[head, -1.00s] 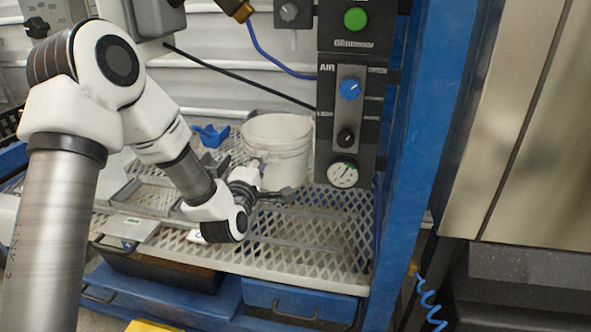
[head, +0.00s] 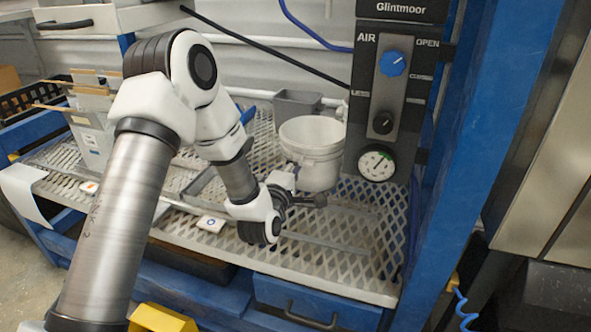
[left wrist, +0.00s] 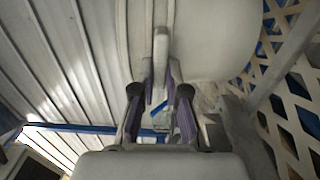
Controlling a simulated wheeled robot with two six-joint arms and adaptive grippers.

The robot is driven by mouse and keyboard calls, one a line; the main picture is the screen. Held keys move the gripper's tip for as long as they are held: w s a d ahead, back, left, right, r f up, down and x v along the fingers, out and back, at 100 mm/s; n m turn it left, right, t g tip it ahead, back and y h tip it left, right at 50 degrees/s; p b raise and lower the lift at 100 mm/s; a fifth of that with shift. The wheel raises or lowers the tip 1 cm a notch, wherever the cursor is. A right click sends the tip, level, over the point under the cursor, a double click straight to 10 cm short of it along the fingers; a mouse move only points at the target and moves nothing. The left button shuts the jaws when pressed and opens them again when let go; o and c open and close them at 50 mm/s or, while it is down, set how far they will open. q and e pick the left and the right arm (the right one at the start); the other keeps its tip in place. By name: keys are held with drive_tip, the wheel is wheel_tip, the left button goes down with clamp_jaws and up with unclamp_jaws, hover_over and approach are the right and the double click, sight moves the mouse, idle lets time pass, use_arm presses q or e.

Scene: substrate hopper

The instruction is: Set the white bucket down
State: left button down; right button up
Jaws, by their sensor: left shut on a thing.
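The white bucket (head: 312,158) is at the back of the mesh shelf (head: 345,262), just left of the gauge panel. It looks about upright, with its open rim facing up. I cannot tell whether its base touches the mesh. My left gripper (head: 302,196) is at the bucket's near side, low down. In the left wrist view the bucket (left wrist: 215,42) fills the top middle, and the gripper (left wrist: 160,98) is shut on a narrow white part of it, which looks like its handle (left wrist: 160,55). The exact contact is partly hidden by the fingers. My right gripper is not in view.
The dark panel with a blue knob (head: 393,63) and a round gauge (head: 376,163) stands close right of the bucket. A grey bin (head: 297,103) is behind it. A blue post (head: 478,150) bounds the right.

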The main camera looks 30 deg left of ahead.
use_arm(q)
drive_tip(key=shift+f, duration=0.1)
drive_tip(key=c, duration=1.2)
unclamp_jaws()
drive_tip(key=p+v, duration=0.4)
drive_tip(key=v, duration=0.8)
